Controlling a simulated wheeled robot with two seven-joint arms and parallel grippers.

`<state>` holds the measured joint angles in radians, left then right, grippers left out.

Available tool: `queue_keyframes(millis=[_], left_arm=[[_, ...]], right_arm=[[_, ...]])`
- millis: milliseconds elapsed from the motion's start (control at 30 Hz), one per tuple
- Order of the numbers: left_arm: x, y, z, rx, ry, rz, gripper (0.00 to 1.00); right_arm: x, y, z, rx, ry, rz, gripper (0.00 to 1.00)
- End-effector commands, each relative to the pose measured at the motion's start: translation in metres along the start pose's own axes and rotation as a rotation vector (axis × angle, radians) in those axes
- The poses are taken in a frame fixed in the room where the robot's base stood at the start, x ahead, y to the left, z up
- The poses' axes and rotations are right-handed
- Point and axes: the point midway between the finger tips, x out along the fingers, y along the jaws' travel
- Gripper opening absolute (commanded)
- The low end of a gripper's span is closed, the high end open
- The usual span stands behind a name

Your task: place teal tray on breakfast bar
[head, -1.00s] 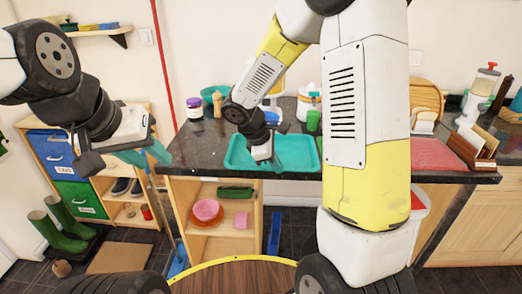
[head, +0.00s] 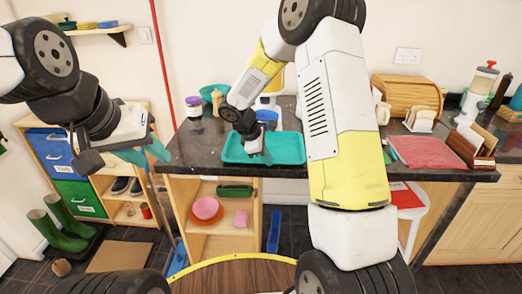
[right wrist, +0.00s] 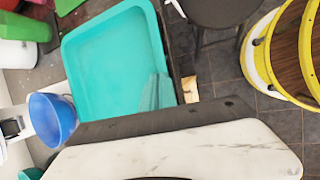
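The teal tray (head: 285,148) is level at the front of the dark granite breakfast bar (head: 190,150). It looks flat on the top or only just above it; I cannot tell which. It also fills the upper middle of the right wrist view (right wrist: 105,60). My right gripper (head: 264,157) is at the tray's near side, with its teal fingers (right wrist: 158,92) close together on the rim, apparently shut on it. My left gripper (head: 145,154) hangs empty and open, left of the bar's end, with its fingers apart.
A blue bowl (right wrist: 52,118) is close to the tray. A purple-lidded jar (head: 194,106) and a teal bowl (head: 208,94) stand behind left. A red mat (head: 425,152), toast rack (head: 421,120) and bread box (head: 407,92) are to the right. Shelves below hold a pink bowl (head: 206,208).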

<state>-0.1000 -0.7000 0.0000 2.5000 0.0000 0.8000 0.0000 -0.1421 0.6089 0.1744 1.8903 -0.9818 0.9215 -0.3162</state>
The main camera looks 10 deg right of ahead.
Motion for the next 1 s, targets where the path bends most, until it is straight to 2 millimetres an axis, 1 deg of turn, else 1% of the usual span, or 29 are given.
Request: queue_keyframes(millis=[133, 167, 200, 467, 567, 667, 900, 1000], left_arm=[[0.000, 0.000, 0.000, 0.000, 0.000, 0.000, 0.36], [0.000, 0.000, 0.000, 0.000, 0.000, 0.000, 0.36], [0.000, 0.000, 0.000, 0.000, 0.000, 0.000, 0.36], [0.000, 0.000, 0.000, 0.000, 0.000, 0.000, 0.36], [0.000, 0.000, 0.000, 0.000, 0.000, 0.000, 0.36], [0.000, 0.000, 0.000, 0.000, 0.000, 0.000, 0.36], [0.000, 0.000, 0.000, 0.000, 0.000, 0.000, 0.36], [0.000, 0.000, 0.000, 0.000, 0.000, 0.000, 0.36]], right_arm=[[0.002, -0.001, -0.001, 0.000, 0.000, 0.000, 0.00], [0.003, -0.001, -0.001, 0.000, 0.000, -0.001, 0.04], [0.002, -0.001, -0.001, 0.000, 0.000, -0.001, 0.12], [0.002, -0.001, -0.001, 0.000, 0.000, -0.002, 0.12], [-0.005, 0.000, 0.000, -0.001, 0.001, 0.000, 0.12], [-0.019, 0.000, -0.001, 0.000, 0.002, 0.002, 0.12], [-0.072, 0.001, -0.001, 0.000, 0.003, 0.004, 0.12], [-0.091, 0.000, 0.000, 0.000, 0.002, 0.003, 0.12]])
